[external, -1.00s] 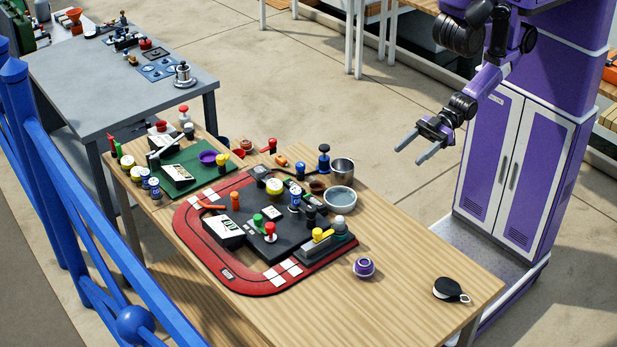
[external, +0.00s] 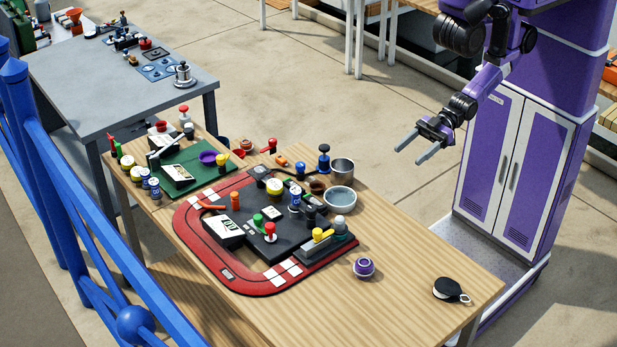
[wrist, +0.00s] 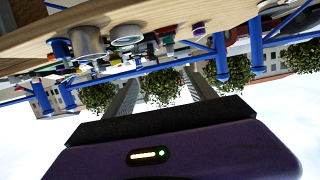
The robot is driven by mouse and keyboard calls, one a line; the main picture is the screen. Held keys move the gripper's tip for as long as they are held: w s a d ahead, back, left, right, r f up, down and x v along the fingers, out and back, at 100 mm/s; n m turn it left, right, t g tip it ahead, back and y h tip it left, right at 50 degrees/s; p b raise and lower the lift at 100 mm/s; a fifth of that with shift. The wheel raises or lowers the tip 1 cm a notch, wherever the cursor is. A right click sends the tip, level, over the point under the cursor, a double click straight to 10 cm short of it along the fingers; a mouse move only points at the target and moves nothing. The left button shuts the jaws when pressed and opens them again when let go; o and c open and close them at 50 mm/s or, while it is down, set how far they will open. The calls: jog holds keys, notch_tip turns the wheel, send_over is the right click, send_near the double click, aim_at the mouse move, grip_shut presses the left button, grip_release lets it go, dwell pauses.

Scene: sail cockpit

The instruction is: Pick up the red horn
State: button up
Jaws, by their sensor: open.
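A small red piece (external: 269,146) at the back edge of the wooden table may be the red horn; it is too small to tell its shape surely. Other red-topped pieces stand near it and on the mats, so I cannot tell the horn with certainty. My gripper (external: 411,152) hangs in the air right of the table, well apart from everything on it. Its two fingers are spread and nothing is between them. In the wrist view, the fingers (wrist: 162,92) point toward the table edge, which appears upside down; no red horn can be made out there.
The wooden table (external: 420,255) holds a red-bordered track board (external: 240,285), a green mat (external: 205,183), a metal cup (external: 342,169), a bowl (external: 340,197), a purple cup (external: 364,267) and a black round case (external: 447,289). The table's right front is mostly clear. A blue railing (external: 60,190) runs at left.

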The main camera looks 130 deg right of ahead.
jog(key=shift+o, duration=1.1)
